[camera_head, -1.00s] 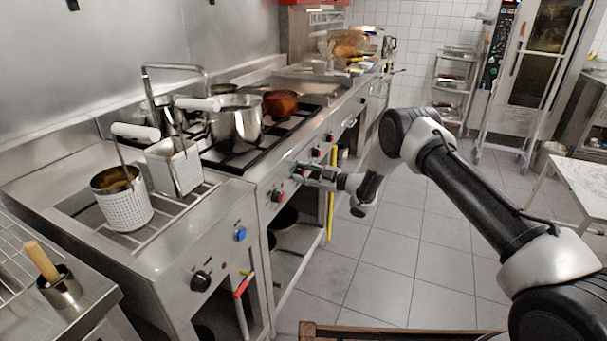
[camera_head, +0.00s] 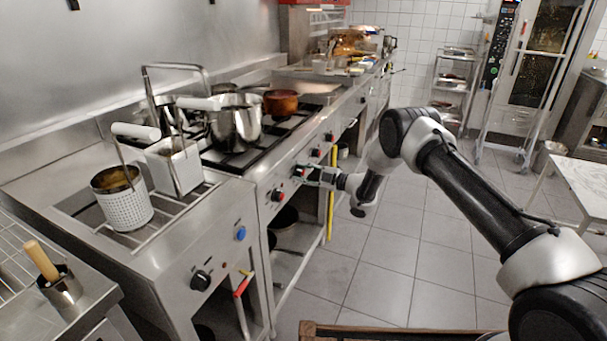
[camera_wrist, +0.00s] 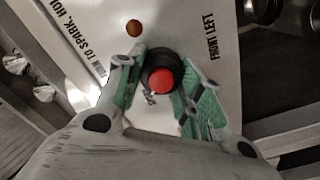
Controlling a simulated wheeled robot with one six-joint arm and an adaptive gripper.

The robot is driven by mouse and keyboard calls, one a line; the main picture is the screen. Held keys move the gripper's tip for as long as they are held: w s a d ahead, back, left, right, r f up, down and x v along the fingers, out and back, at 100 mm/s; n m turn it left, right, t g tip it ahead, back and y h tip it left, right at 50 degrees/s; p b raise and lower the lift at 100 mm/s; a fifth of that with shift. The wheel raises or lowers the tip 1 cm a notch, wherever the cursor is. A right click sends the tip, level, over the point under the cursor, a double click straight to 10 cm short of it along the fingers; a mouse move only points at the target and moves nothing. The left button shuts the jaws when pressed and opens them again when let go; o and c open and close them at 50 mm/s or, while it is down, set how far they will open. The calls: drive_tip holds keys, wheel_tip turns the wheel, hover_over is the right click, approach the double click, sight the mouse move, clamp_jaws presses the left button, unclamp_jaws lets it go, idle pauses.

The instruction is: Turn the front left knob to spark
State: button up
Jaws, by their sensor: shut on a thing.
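The front left knob (camera_wrist: 161,80) has a red cap and a dark rim. In the wrist view it sits on the pale stove panel beside printed text reading "FRONT LEFT". My gripper (camera_wrist: 158,74) has one green-padded finger on each side of the knob and is shut on it. In the head view my gripper (camera_head: 305,174) is at the stove's front panel, and its fingers hide the knob it holds. The knob's pointer mark cannot be made out.
Another red knob (camera_head: 278,196) is close by on the panel, nearer the fryer. A steel pot (camera_head: 235,128) and a copper-coloured pan (camera_head: 281,102) stand on the stove (camera_head: 262,172). The tiled floor (camera_head: 405,265) is clear.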

drive_tip(key=o, duration=1)
drive_tip(key=v, duration=1.2)
